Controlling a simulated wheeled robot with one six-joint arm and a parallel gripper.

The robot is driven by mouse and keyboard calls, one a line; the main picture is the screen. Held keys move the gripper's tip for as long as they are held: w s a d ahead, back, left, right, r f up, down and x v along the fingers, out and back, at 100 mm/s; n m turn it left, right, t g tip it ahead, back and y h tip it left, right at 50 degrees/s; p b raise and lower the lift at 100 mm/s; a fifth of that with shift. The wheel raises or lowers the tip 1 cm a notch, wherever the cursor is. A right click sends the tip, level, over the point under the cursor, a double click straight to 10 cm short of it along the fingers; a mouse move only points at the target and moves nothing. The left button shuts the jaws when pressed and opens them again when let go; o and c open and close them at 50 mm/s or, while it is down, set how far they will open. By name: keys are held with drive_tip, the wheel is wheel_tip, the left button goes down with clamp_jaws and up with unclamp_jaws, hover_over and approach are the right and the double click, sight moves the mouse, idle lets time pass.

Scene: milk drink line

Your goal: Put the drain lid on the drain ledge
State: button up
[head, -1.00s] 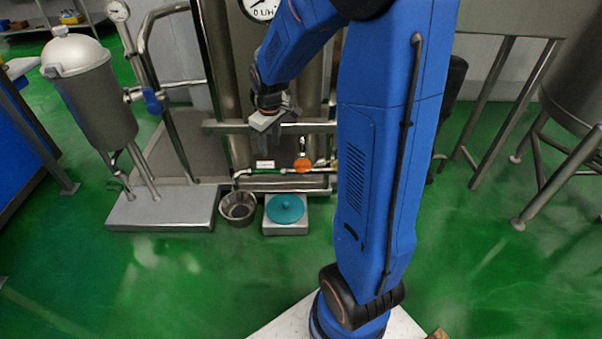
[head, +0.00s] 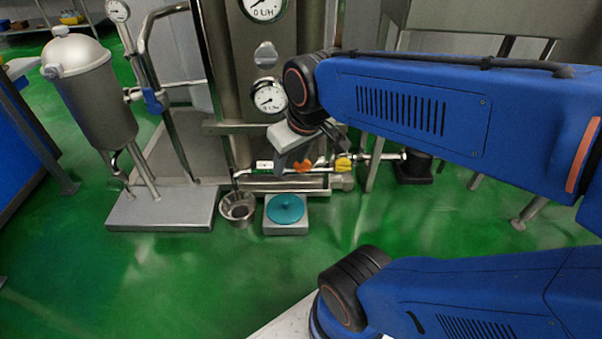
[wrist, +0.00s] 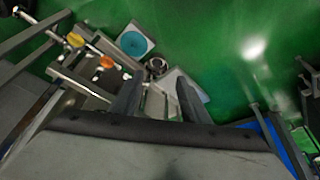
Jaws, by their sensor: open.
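The teal round drain lid (head: 285,209) lies flat on a small pale square block, which I take to be the drain ledge (head: 286,230). The lid also shows in the wrist view (wrist: 132,43), on its pale square (wrist: 148,28). To its left, touching or nearly so, stands a round metal drain cup (head: 238,207), also seen in the wrist view (wrist: 157,66). My gripper (head: 287,166) hangs above and behind the lid, in front of the pipework. In the wrist view its two fingers (wrist: 157,98) are apart with nothing between them.
Pipes with an orange valve handle (head: 303,166) and a yellow one (head: 343,163) run behind the lid. A steel plinth (head: 160,210) carries a domed tank (head: 88,90) at left. Green floor (head: 220,285) is clear in front.

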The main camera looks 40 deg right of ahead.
drive_tip(key=shift+m, duration=0.4)
drive_tip(key=s, duration=0.5)
drive_tip(key=shift+s+a+r, duration=0.1)
drive_tip(key=shift+a, duration=0.25)
drive_tip(key=shift+c, duration=0.3)
idle(0.4)
